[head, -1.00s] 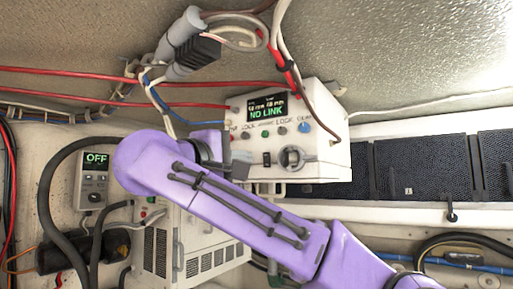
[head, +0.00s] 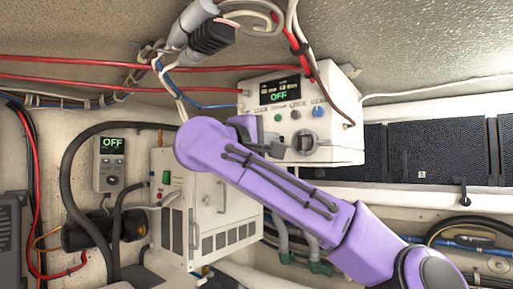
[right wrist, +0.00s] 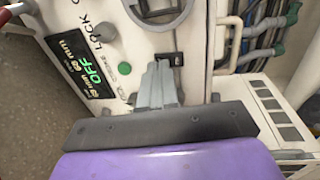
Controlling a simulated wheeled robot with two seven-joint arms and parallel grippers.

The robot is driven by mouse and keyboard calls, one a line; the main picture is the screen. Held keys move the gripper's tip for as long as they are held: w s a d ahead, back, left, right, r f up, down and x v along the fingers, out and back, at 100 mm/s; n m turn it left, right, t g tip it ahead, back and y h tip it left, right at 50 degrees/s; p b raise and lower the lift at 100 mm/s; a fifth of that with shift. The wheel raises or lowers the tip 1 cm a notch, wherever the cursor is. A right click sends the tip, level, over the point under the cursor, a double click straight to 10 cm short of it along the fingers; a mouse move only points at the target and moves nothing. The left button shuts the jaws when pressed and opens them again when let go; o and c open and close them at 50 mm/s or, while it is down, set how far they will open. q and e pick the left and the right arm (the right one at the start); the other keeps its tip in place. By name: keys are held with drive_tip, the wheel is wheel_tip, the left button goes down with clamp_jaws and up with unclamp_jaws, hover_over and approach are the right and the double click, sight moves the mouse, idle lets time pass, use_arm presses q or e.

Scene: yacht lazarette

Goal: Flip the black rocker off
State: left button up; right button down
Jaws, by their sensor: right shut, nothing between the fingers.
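The white control box (head: 340,92) hangs at the upper middle of the head view. Its display (head: 279,91) reads OFF in green. In the head view the gripper (head: 280,149) is partly hidden by my purple arm. My left gripper is not in view.
A small grey panel (head: 110,165) reading OFF hangs at the left. A white vented unit (head: 215,215) stands below the control box. Red cables (head: 130,82) and a thick black hose (head: 68,195) run nearby.

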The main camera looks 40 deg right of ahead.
drive_tip(key=s+a+r+b, duration=0.1)
drive_tip(key=s+a, duration=0.1)
drive_tip(key=a, duration=0.4)
drive_tip(key=s+a+b, duration=0.2)
drive_tip(key=a, duration=0.5)
drive_tip(key=shift+s+r, duration=0.35)
drive_tip(key=shift+r, duration=0.05)
drive_tip(key=shift+a, duration=0.1)
